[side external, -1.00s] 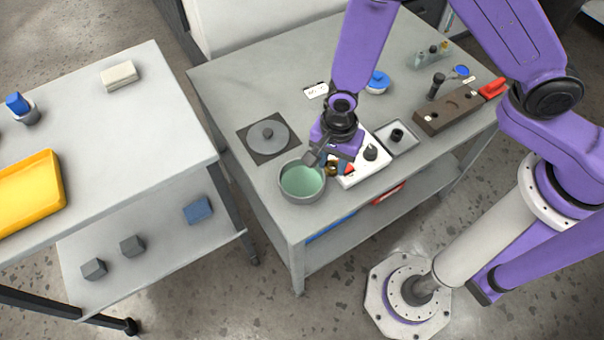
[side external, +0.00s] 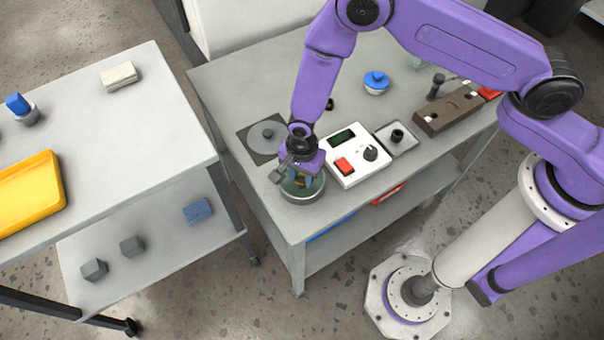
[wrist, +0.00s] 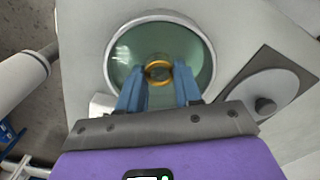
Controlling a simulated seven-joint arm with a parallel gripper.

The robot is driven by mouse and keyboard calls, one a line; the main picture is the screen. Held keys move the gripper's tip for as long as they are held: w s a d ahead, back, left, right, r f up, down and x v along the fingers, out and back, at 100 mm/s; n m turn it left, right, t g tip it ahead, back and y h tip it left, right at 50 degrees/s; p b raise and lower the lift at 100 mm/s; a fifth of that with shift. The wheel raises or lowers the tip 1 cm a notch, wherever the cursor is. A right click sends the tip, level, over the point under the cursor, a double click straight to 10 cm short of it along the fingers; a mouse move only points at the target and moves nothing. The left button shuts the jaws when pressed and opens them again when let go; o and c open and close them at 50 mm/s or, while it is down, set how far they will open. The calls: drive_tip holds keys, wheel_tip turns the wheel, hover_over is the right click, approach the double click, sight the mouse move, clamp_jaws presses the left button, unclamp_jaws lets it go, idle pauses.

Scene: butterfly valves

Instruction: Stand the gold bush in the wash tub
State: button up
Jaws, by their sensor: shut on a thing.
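The wash tub (side external: 303,197) is a round grey tub with green liquid, near the front left corner of the grey table. It also shows in the wrist view (wrist: 122,60). The gold bush (wrist: 158,70) is a gold ring-shaped part between my blue fingertips in the wrist view. My gripper (side external: 301,184) is over the tub, pointing down, and is shut on the bush. The bush lies within the tub's outline; I cannot tell whether it touches the tub's floor. In the side view my gripper mostly hides it.
A grey plate with a round lid (side external: 266,136) lies just behind the tub. A white box with a red button and a knob (side external: 357,155) stands close on the right. Beyond it are a small tray (side external: 398,138), a brown block (side external: 447,112) and a blue-lidded jar (side external: 376,82).

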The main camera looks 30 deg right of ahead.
drive_tip(key=shift+f, duration=0.25)
drive_tip(key=o, duration=1.1)
drive_tip(key=shift+r, duration=6.15)
